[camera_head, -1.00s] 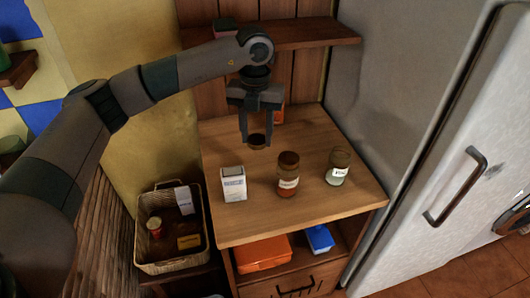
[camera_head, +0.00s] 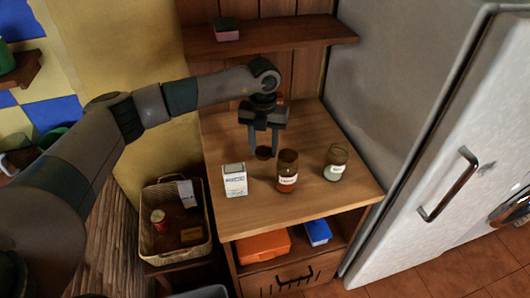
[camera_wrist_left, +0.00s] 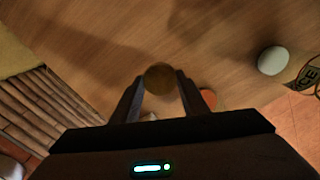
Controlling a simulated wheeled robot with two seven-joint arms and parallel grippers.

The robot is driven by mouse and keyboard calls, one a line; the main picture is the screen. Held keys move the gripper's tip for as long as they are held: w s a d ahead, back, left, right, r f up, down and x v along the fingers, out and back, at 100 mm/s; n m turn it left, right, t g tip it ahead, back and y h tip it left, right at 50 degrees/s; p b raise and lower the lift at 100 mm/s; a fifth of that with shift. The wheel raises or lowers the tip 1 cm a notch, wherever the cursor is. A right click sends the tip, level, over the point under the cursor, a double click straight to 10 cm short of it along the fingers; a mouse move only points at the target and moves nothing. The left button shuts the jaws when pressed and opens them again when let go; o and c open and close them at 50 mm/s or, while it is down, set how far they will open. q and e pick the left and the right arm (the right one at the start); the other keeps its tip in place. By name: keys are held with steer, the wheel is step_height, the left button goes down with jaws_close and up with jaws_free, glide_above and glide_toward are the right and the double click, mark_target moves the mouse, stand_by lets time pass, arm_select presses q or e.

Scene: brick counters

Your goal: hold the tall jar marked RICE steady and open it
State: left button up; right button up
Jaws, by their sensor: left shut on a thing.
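The jar marked RICE (camera_head: 336,164) stands upright at the right of the wooden counter. In the left wrist view the letters "CE" show on the jar (camera_wrist_left: 305,76), and its top shows round and white. My left gripper (camera_head: 264,149) points down behind the other jar and left of the RICE jar, apart from it. It is shut on a round brown lid (camera_wrist_left: 160,78), held between the fingertips. The lid is low over the counter; I cannot tell whether it touches. My right gripper is not in view.
A jar with reddish contents (camera_head: 287,172) and a white box (camera_head: 235,180) stand at the counter's front. A wicker basket (camera_head: 147,202) sits lower left. A fridge (camera_head: 420,130) bounds the right side. A shelf (camera_head: 275,37) with a sponge is above. The counter's back right is clear.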

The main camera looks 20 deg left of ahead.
mark_target(265, 149)
arm_select(q)
step_height(265, 149, down, 3)
steer(key=shift+r+p, duration=0.2)
steer(key=shift+p, duration=0.35)
steer(key=shift+w+d+f+p, duration=0.1)
steer(key=shift+w+p, duration=0.15)
steer(key=shift+p, duration=0.1)
steer(key=shift+w+f, duration=0.1)
steer(key=shift+f, duration=0.15)
steer(key=shift+f, duration=0.15)
steer(key=shift+f, duration=0.1)
steer(key=o, duration=1.2)
steer(key=shift+r, duration=0.2)
